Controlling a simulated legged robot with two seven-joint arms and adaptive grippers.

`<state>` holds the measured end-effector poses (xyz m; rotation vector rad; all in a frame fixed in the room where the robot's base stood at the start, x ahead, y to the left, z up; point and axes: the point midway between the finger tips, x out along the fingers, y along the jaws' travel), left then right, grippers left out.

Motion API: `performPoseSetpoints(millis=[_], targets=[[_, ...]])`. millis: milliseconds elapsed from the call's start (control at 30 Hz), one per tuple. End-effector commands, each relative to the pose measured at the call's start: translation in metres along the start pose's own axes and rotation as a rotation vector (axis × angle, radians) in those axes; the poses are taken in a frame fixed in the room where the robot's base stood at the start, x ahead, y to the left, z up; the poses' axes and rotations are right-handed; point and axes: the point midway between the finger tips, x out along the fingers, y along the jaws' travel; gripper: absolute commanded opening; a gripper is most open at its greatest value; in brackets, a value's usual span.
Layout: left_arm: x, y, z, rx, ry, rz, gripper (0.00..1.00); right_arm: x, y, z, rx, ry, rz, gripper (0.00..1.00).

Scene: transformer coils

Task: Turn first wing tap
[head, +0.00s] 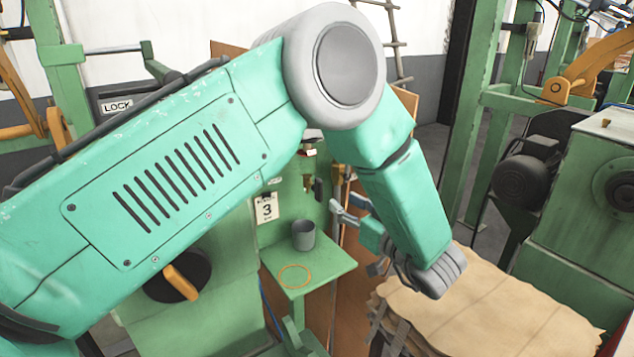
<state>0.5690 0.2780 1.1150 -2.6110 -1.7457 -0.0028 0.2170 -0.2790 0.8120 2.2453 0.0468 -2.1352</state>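My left arm comes in from the left and bends down at the right. My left gripper (344,205) is small in the middle, with its grey fingers pointing left. The fingers look apart, with nothing visible between them. Small brass-coloured fittings (318,188) sit on the green panel just left of the fingertips. They look like taps, but they are too small to tell which is the first wing tap or how it is turned. A gap seems to lie between fingers and fittings; contact cannot be told. My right gripper is not in view.
A grey cup (303,235) stands on a green shelf (330,262) with an orange ring mark (294,276). A tag with a 3 (267,207) hangs at its left. Stacked brown sheets (500,310) lie at lower right. Green machinery (585,200) stands at right.

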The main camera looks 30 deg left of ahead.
Motion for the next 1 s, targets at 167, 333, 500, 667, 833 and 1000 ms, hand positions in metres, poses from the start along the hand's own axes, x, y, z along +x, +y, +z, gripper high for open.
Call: performPoseSetpoints(millis=[167, 333, 500, 667, 833, 1000], targets=[[0.045, -0.002, 0.0, -0.001, -0.004, -0.004, 0.32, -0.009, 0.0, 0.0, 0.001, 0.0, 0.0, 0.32], [0.078, -0.003, 0.001, -0.001, -0.006, -0.002, 0.32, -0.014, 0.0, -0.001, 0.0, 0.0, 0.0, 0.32], [0.095, -0.002, 0.001, -0.002, -0.005, 0.0, 0.32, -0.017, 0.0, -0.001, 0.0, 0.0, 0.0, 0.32], [0.099, -0.002, 0.002, 0.0, -0.004, 0.0, 0.32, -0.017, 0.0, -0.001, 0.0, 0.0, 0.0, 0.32], [0.097, -0.001, 0.001, 0.0, -0.002, 0.001, 0.32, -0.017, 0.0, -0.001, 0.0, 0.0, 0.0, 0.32], [0.098, -0.001, 0.001, -0.001, -0.003, 0.001, 0.0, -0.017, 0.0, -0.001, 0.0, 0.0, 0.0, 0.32]])
